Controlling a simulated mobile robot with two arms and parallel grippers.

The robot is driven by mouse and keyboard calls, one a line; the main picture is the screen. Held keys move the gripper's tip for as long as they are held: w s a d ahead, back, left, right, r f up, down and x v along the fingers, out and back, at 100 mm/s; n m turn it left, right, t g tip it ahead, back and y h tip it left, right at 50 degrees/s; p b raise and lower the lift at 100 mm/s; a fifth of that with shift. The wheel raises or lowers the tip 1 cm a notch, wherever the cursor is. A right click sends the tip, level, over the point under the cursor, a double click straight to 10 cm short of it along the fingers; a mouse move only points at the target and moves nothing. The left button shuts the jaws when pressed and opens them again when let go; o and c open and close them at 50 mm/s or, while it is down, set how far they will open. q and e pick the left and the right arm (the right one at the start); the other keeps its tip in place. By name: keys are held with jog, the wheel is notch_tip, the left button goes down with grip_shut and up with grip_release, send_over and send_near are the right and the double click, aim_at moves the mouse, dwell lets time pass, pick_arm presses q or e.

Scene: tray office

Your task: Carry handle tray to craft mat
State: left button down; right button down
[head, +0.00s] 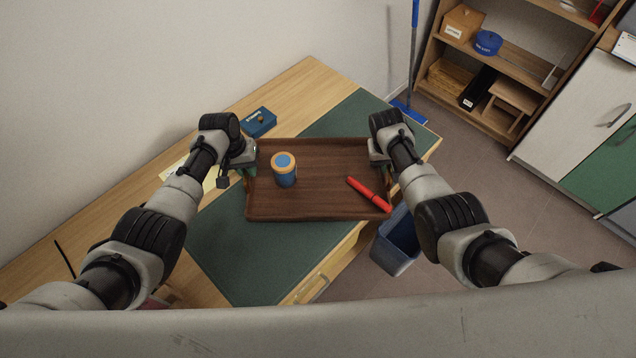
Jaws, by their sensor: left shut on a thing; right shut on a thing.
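The handle tray (318,208) is a dark brown wooden tray with a raised rim. It appears roughly level over the green craft mat (260,257) on the desk; I cannot tell whether it touches the mat. A blue jar with an orange-rimmed lid (285,172) stands upright in its left half. A red marker (369,194) lies in its right half. My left gripper (247,162) is shut on the tray's left side. My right gripper (382,158) is shut on its right side. The fingertips are mostly hidden by the wrists.
A blue box (259,122) and a yellow paper (178,168) lie on the wooden desk (300,82) behind and left. A blue bin (395,245) stands on the floor at the desk's right front. A shelf (490,60) and a blue broom (411,60) stand further back right.

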pick_arm(q)
jog(key=c, duration=1.1)
grip_release()
jog(key=shift+f, duration=0.1)
jog(key=shift+c, duration=0.2)
pick_arm(e)
jog(key=c, duration=1.1)
grip_release()
jog(key=shift+f, duration=0.1)
jog(key=shift+c, duration=0.2)
jog(key=shift+a+r, duration=0.1)
jog(key=shift+r, duration=0.35)
pick_arm(q)
notch_tip(320, 180, up, 12)
jog(key=a, duration=0.2)
jog(key=shift+a+f, duration=0.15)
pick_arm(e)
notch_tip(320, 180, up, 11)
jog(key=a, duration=0.2)
jog(key=shift+f, duration=0.1)
